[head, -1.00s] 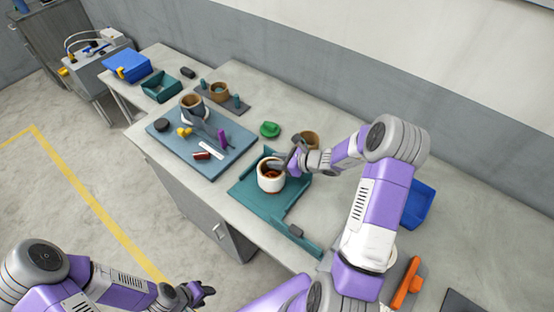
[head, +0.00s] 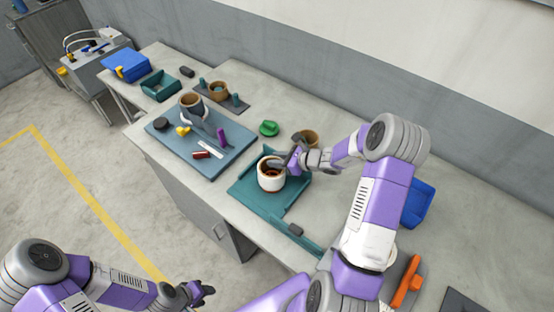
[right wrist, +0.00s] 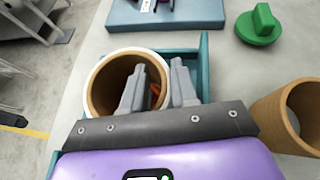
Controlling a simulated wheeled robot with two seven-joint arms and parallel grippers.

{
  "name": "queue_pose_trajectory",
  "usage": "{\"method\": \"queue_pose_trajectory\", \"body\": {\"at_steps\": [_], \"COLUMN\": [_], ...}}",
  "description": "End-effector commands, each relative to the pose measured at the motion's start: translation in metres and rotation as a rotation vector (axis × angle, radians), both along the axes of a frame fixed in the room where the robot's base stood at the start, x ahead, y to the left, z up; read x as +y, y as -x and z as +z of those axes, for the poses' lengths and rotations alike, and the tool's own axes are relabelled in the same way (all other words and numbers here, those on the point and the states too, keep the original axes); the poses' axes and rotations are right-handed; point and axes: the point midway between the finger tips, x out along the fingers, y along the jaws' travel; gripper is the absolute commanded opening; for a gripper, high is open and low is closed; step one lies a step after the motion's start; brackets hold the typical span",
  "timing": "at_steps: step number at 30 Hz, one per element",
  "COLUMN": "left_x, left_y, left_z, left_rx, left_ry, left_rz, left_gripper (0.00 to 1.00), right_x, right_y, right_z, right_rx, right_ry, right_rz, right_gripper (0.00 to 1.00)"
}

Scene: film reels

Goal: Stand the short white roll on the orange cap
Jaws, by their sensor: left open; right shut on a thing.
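The short white roll (head: 270,184), with a brown inside, stands upright in the teal tray. It also shows in the right wrist view (right wrist: 93,88). My right gripper (head: 290,165) is shut on the roll's wall on its right side; one finger is inside and the other outside in the right wrist view (right wrist: 160,72). A bit of orange, probably the orange cap (right wrist: 155,91), shows inside the roll. Most of it is hidden, and I cannot tell whether the roll touches it. My left gripper (head: 204,291) is open and empty, low in front of the bench.
The teal tray (head: 245,196) has raised walls. A brown roll (right wrist: 285,115) stands right of my right gripper. A green cap (head: 269,128) lies behind the tray. A blue board (head: 226,158) with several small things is at left. A blue bin (head: 420,200) sits behind my right arm.

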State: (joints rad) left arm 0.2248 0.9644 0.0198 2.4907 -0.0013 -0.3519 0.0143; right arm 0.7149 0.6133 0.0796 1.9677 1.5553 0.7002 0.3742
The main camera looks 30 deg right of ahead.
Motion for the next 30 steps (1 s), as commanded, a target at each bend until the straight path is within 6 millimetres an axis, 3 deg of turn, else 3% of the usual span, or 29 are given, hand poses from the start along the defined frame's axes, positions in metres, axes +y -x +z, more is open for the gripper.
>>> {"method": "queue_pose_trajectory", "body": {"at_steps": [30], "left_x": [0.0000], "left_y": [0.0000], "left_z": [-0.0083], "left_rx": [0.000], "left_ry": [0.000], "left_rz": [0.000], "left_gripper": [0.43], "right_x": [0.0002], "right_y": [-0.0003], "right_z": [-0.0053], "right_rx": [-0.001], "right_ry": [-0.001], "right_rz": [0.000], "right_gripper": [0.00]}}
